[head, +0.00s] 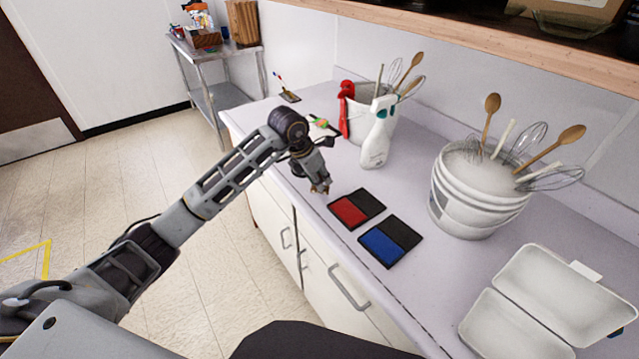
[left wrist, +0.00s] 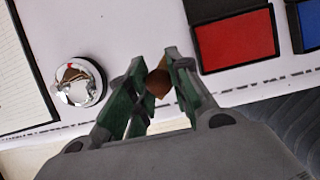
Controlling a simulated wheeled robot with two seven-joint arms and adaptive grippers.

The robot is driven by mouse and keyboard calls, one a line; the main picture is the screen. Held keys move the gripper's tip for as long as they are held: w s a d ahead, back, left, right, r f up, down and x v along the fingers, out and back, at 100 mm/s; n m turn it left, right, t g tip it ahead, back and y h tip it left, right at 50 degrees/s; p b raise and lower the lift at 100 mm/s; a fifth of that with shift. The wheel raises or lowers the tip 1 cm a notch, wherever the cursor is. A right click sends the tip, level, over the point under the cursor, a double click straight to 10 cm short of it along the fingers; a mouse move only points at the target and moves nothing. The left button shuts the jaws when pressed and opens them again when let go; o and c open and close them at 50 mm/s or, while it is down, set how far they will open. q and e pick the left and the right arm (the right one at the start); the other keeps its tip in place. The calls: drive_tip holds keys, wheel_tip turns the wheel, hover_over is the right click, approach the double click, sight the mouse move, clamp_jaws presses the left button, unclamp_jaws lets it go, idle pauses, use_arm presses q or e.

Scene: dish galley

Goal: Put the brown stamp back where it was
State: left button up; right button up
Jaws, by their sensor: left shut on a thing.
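My left gripper (head: 319,187) is over the counter, just left of the red stamp pad (head: 349,211). In the left wrist view the left gripper (left wrist: 157,80) is shut on the brown stamp (left wrist: 158,83), a small brown piece between the fingertips. Most of the stamp is hidden by the fingers. In the wrist view the red pad (left wrist: 236,40) is to the right of the stamp, apart from it. The blue stamp pad (head: 383,246) lies beside the red one. I cannot tell whether the stamp touches the counter. My right gripper is not in view.
A shiny round bell (left wrist: 79,82) stands left of the gripper in the wrist view, near a dark-edged sheet (left wrist: 20,75). A spray bottle (head: 378,135), a utensil bucket (head: 468,190) and a white open box (head: 545,305) stand on the counter (head: 440,265).

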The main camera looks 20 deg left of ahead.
use_arm(q)
drive_tip(key=shift+f, duration=1.05)
drive_tip(key=o, duration=0.8)
drive_tip(key=shift+r, duration=0.2)
drive_tip(key=shift+s+a+r, duration=0.1)
drive_tip(key=shift+r, duration=0.25)
drive_tip(key=shift+v, duration=5.6)
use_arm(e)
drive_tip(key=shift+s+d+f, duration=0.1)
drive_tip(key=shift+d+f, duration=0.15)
